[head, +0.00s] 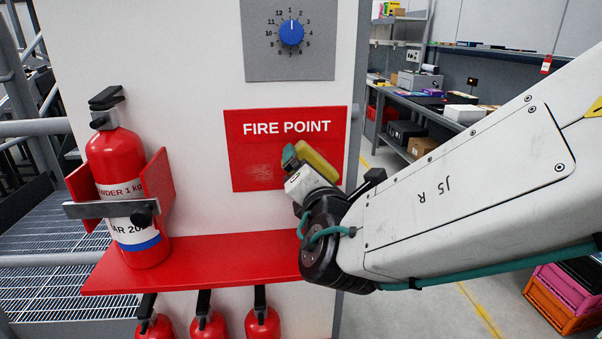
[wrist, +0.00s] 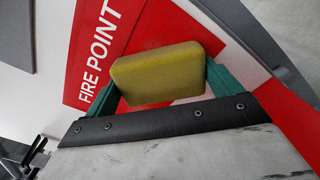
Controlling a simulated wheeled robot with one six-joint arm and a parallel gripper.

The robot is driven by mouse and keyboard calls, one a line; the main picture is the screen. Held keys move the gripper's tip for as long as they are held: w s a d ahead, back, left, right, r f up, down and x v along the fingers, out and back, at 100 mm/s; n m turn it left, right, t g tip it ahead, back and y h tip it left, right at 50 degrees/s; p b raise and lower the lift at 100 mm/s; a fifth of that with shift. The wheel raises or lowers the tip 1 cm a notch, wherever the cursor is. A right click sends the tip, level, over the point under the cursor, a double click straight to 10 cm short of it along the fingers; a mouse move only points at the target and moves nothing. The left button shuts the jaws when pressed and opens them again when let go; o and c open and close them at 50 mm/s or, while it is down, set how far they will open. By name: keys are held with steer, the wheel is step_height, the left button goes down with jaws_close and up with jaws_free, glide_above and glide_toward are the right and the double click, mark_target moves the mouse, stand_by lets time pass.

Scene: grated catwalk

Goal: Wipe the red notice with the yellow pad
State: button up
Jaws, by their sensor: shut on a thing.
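The red notice (head: 240,160), lettered FIRE POINT, is fixed to a white panel. A faint pale smudge shows on its lower middle. My gripper (head: 302,160) is shut on the yellow pad (head: 318,162), in front of the notice's right half. In the wrist view the pad (wrist: 157,75) sits between the green fingers of my gripper (wrist: 160,88), with the red notice (wrist: 135,28) behind it. The pad hides part of the notice there. I cannot tell whether the pad touches the notice.
A red shelf (head: 210,265) juts out below the notice. A fire extinguisher (head: 118,175) stands on its left in a bracket. Several extinguishers (head: 208,325) hang beneath. A dial plate (head: 290,60) is above the notice. A cluttered workbench (head: 430,105) stands at the right back.

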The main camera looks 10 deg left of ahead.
mark_target(332, 172)
steer(key=shift+w+d, duration=0.25)
steer(key=shift+d, duration=0.65)
steer(key=shift+w+d, duration=0.25)
steer(key=shift+d, duration=0.65)
steer(key=shift+a, duration=0.1)
steer(key=shift+s+a, duration=0.45)
steer(key=shift+a, duration=1.4)
steer(key=shift+s+a, duration=0.5)
steer(key=shift+a, duration=1.3)
steer(key=shift+s+a, duration=0.45)
steer(key=shift+a, duration=1.4)
steer(key=shift+s+a, duration=0.2)
steer(key=shift+a, duration=0.75)
steer(key=shift+s+a, duration=0.15)
steer(key=shift+a, duration=0.75)
steer(key=shift+v, duration=2.95)
steer(key=shift+v, duration=1.5)
